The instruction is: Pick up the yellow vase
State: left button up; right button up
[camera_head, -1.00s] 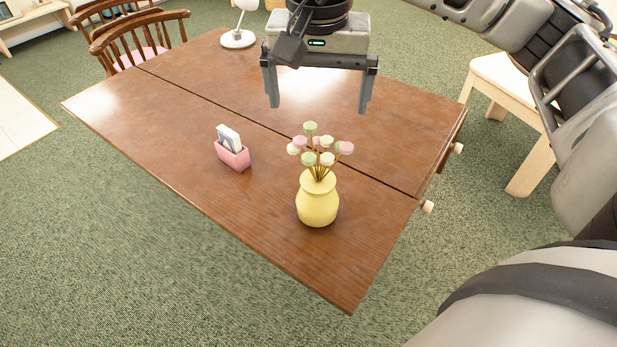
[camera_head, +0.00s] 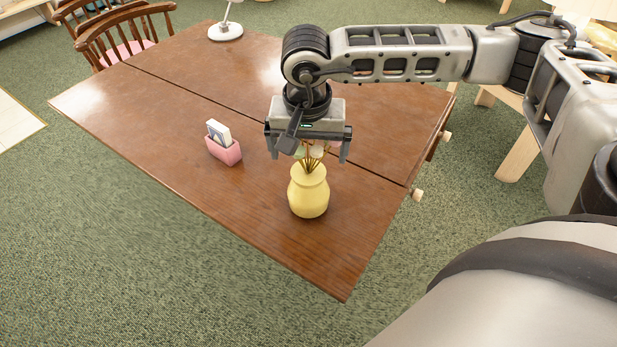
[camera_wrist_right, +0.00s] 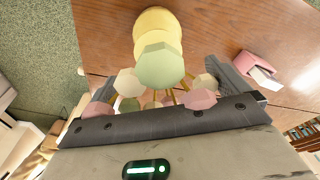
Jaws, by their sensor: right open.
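The yellow vase (camera_head: 308,192) stands upright on the brown wooden table near its front corner, with several pale pink, green and cream flowers in it. My right gripper (camera_head: 308,158) is open and hangs over the vase, its fingers spread to either side of the flowers and hiding most of them in the head view. In the right wrist view the vase (camera_wrist_right: 158,30) lies beyond the flowers (camera_wrist_right: 160,68), which fill the space between the open fingers (camera_wrist_right: 160,85). The fingers do not grip anything. My left gripper is not in view.
A pink holder (camera_head: 224,150) with white cards stands left of the vase on the table (camera_head: 190,110). A white lamp base (camera_head: 226,31) is at the far end. Wooden chairs (camera_head: 125,35) stand at the far left. The table between holder and vase is clear.

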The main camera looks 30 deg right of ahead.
jog(key=shift+f, duration=0.45)
jog(key=shift+c, duration=0.3)
jog(key=shift+w, duration=0.1)
jog(key=c, duration=1.5)
jog(key=shift+r, duration=0.1)
